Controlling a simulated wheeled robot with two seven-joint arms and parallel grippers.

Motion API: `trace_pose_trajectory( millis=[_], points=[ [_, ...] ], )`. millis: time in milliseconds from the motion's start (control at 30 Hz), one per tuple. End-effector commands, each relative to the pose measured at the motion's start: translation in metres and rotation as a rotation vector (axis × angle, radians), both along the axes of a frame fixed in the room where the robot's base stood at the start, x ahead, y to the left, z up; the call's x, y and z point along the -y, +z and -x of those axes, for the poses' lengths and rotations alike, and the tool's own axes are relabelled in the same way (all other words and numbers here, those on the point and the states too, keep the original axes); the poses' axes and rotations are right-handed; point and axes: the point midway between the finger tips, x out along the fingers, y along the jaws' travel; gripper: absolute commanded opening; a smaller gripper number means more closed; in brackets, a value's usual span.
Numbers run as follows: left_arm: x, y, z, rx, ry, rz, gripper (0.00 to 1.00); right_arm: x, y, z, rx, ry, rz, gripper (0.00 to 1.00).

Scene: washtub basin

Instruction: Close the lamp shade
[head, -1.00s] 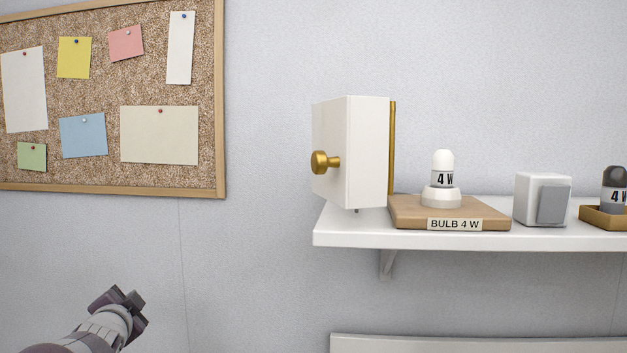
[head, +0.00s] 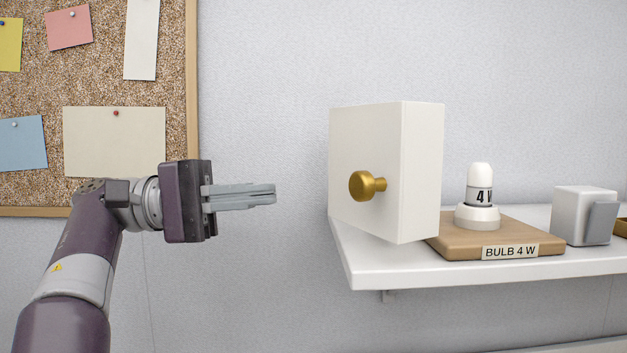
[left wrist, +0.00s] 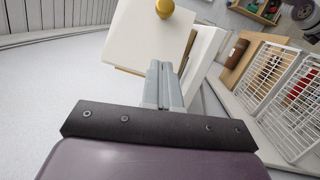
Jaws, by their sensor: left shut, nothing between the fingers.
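The lamp shade (head: 421,170) is a white box-like cover with a round brass knob (head: 362,186) on its face. It stands swung out at the left end of the shelf, beside the bulb (head: 479,195) on its wooden base, so the bulb is uncovered. My left gripper (head: 274,193) is shut and empty, pointing right, to the left of the knob and apart from it. In the left wrist view the shut fingers (left wrist: 160,66) show below the shade (left wrist: 133,42) and its knob (left wrist: 165,8). My right gripper is not in view.
The white shelf (head: 400,275) carries the bulb's wooden base (head: 470,238), labelled BULB 4 W, and a grey-white box (head: 583,215) to its right. A cork board (head: 105,90) hangs at the left. The wall space between board and shade is free.

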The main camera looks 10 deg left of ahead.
Motion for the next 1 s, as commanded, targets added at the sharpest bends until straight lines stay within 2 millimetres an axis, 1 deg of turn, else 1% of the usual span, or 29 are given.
trace_pose_trajectory(
  millis=[33,200,233,300,400,600,900,1000],
  points=[
    [0.012,0.006,0.000,0.000,-0.004,0.000,0.00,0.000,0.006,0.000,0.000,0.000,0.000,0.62],
    [0.048,0.011,-0.004,-0.001,-0.004,0.001,0.00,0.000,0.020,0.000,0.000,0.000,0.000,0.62],
    [0.053,0.011,-0.004,0.000,-0.004,0.000,0.00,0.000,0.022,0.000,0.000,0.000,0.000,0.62],
    [0.062,0.014,0.006,0.001,-0.001,0.000,0.00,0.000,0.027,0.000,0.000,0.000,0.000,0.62],
    [0.071,0.015,0.013,0.000,-0.001,0.001,0.00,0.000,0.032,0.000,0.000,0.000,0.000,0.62],
    [0.079,0.013,0.020,-0.001,0.001,0.001,0.00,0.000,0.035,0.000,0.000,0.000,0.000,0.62],
    [0.080,0.012,0.020,0.000,0.001,0.001,0.00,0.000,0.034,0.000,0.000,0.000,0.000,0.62],
    [0.079,0.010,0.020,0.001,0.008,0.001,0.00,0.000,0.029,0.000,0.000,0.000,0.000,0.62]
  ],
)
